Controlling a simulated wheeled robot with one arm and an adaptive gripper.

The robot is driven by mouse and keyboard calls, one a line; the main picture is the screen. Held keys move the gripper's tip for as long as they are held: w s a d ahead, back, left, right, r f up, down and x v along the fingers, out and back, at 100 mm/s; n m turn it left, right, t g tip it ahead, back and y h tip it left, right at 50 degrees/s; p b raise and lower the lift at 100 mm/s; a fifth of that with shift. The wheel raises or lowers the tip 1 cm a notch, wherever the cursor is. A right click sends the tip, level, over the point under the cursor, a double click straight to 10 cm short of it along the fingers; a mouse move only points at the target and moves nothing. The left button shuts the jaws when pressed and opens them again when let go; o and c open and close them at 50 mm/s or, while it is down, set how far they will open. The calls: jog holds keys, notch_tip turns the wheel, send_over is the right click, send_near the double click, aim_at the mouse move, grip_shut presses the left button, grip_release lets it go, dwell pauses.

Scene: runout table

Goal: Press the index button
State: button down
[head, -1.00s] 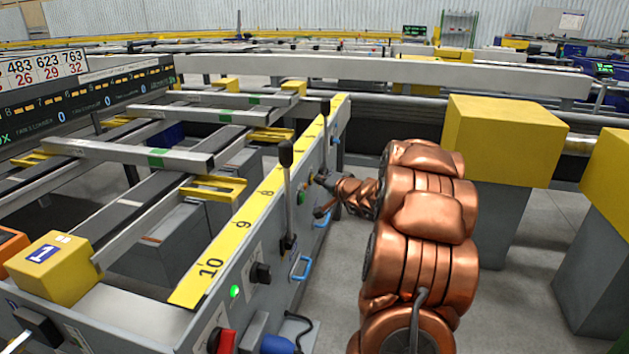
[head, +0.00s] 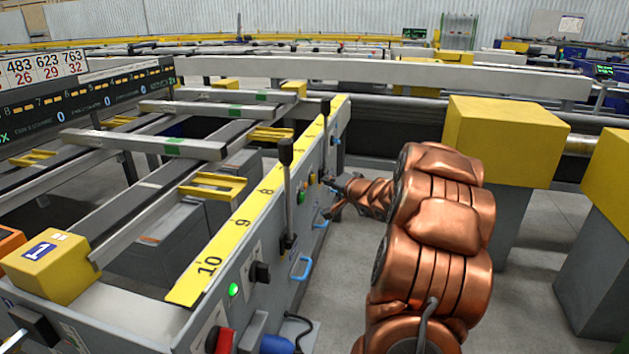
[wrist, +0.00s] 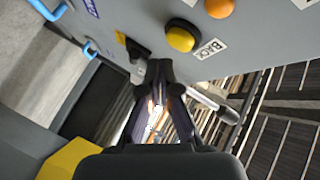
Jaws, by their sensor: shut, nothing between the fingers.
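My gripper (head: 327,181) is in front of the grey side panel (head: 262,237) of the runout table, near its small buttons. In the wrist view my gripper (wrist: 160,78) has its fingers together with nothing between them. A yellow round button (wrist: 181,37) in a black ring, with a label reading BACK beside it, is just above the fingertips. An orange button (wrist: 219,7) is cut off at the top edge. In the head view a green button (head: 301,197) sits left of the gripper. I cannot read which button is the index button.
A black-knobbed lever (head: 286,185) stands up along the panel, with a blue handle (head: 301,268) below. A yellow numbered scale (head: 235,225) runs along the table edge. Yellow-topped grey posts (head: 503,140) stand right of my arm. Grey floor lies between.

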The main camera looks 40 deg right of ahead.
jog(key=s+d, duration=0.2)
jog(key=s, duration=0.1)
jog(key=shift+s+d+b, duration=0.3)
jog(key=shift+b, duration=0.1)
dwell(0.8)
